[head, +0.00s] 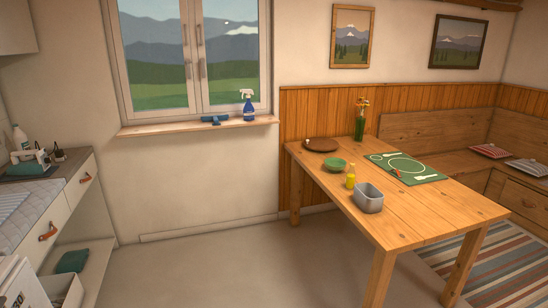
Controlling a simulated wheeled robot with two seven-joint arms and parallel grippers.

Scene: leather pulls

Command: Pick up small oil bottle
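Neither of my grippers is in view.
A brown plate (320,145), a vase with flowers (360,122) and a green placemat (409,167) are also on the table. A blue spray bottle (248,107) stands on the windowsill. The floor (235,262) between counter and table is clear.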

